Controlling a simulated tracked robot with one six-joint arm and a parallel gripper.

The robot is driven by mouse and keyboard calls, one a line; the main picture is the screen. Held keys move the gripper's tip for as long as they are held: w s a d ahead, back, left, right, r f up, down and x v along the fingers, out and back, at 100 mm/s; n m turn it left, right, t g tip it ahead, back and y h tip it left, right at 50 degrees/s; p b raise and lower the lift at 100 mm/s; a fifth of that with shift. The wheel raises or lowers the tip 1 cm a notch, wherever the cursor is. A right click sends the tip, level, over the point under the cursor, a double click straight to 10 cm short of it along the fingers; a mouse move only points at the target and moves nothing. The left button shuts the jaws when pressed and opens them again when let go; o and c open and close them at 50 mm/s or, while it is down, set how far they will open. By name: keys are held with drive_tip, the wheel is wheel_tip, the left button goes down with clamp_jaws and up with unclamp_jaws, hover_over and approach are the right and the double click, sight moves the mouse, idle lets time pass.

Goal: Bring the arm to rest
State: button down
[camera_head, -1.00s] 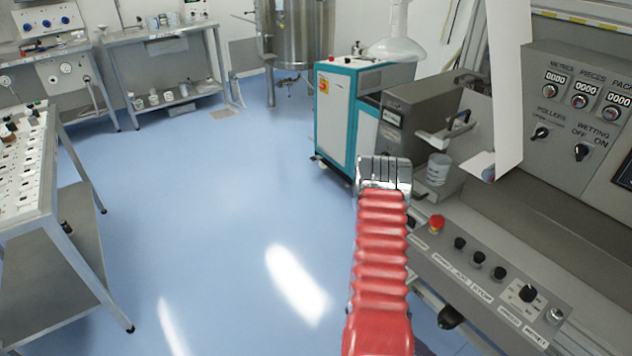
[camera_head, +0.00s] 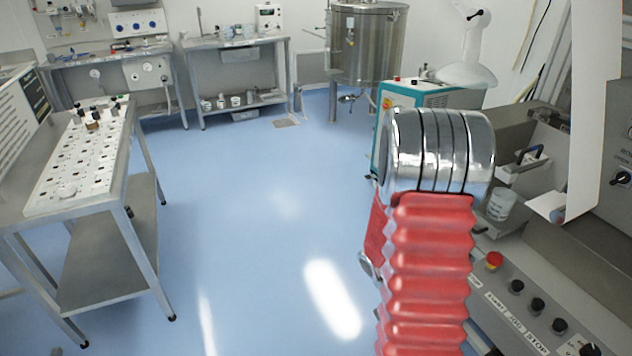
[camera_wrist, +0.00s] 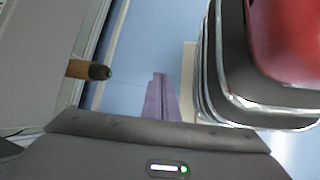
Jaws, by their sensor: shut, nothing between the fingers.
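My arm, with red ribbed sleeve (camera_head: 428,275) and chrome joint (camera_head: 440,150), is folded up large and close at right of centre in the head view. My gripper does not show in the head view. In the wrist view, the purple fingers of my gripper (camera_wrist: 161,76) stick out past my dark grey wrist body with a small green light. They are shut together with nothing between them. Blue floor lies beyond them. My own red sleeve and chrome edge fill the upper right of the wrist view.
The control panel with its red button (camera_head: 494,261) stands close at the right. A bench with a white board (camera_head: 85,160) stands left, and a steel tank (camera_head: 367,45) at the back. A brown, dark-tipped rod (camera_wrist: 88,70) shows in the wrist view. The middle floor is open.

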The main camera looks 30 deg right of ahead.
drive_tip(key=w+a+r+m+t, duration=0.2)
drive_tip(key=w+a+r+t, duration=0.65)
drive_tip(key=a+r, duration=0.65)
drive_tip(key=w+a+r+n+t+y, duration=0.1)
drive_tip(key=a+r+n+t+y, duration=0.1)
drive_tip(key=a+r, duration=1)
wheel_tip(320, 180, up, 2)
drive_tip(key=shift+w+a+r+n+t, duration=0.1)
drive_tip(key=shift+w+a+n+t, duration=0.3)
drive_tip(key=shift+t, duration=0.85)
drive_tip(key=shift+d, duration=0.2)
